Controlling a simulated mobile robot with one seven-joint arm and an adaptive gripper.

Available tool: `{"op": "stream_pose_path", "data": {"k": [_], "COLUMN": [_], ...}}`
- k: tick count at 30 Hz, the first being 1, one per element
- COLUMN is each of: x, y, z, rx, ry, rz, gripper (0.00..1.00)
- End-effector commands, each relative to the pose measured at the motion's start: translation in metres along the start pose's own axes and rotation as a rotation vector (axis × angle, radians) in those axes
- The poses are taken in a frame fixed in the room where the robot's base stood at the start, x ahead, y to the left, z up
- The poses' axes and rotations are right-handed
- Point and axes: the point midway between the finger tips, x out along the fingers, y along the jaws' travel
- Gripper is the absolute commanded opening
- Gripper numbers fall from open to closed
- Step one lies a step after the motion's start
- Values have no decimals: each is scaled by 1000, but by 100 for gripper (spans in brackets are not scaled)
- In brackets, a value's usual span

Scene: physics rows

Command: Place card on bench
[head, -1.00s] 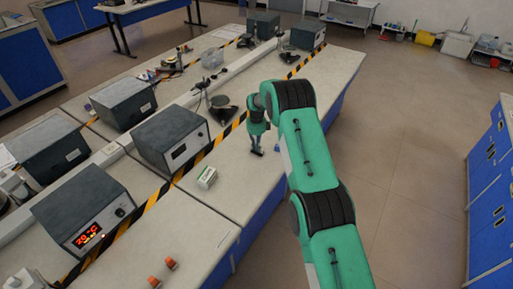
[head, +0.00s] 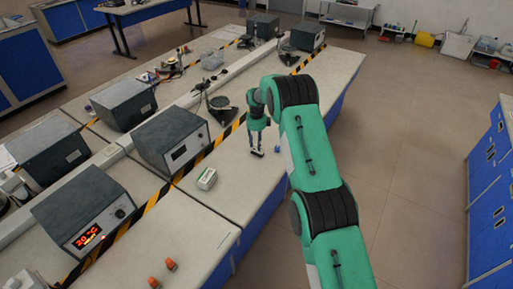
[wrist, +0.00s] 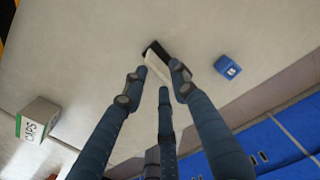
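My gripper (wrist: 158,68) points down over the bench (head: 235,185), with its blue-grey fingers spread apart. A small flat black-and-white piece, which looks like the card (wrist: 155,60), lies at the bench surface between and just beyond the fingertips. In the head view its dark part (head: 257,152) shows right under my gripper (head: 256,148). The fingertips are close to its edges; whether they touch it is hard to tell.
A white-green box marked CAPS (wrist: 37,120) stands left of my gripper. A small blue item (wrist: 229,64) lies to the right, near the bench's front edge. Grey instruments (head: 172,138) line the back behind striped tape. Orange pieces (head: 170,264) stand nearer.

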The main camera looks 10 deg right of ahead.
Motion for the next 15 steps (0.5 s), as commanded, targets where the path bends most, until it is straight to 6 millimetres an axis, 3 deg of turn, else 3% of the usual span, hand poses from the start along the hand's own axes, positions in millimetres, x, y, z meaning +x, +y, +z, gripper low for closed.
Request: {"op": "stream_pose_path", "data": {"k": [9,15], "x": [-54,-77], "y": [0,0], "z": [1,0], "rx": [0,0], "ry": [-2,-1], "rz": [-2,-1], "gripper": [28,28]}}
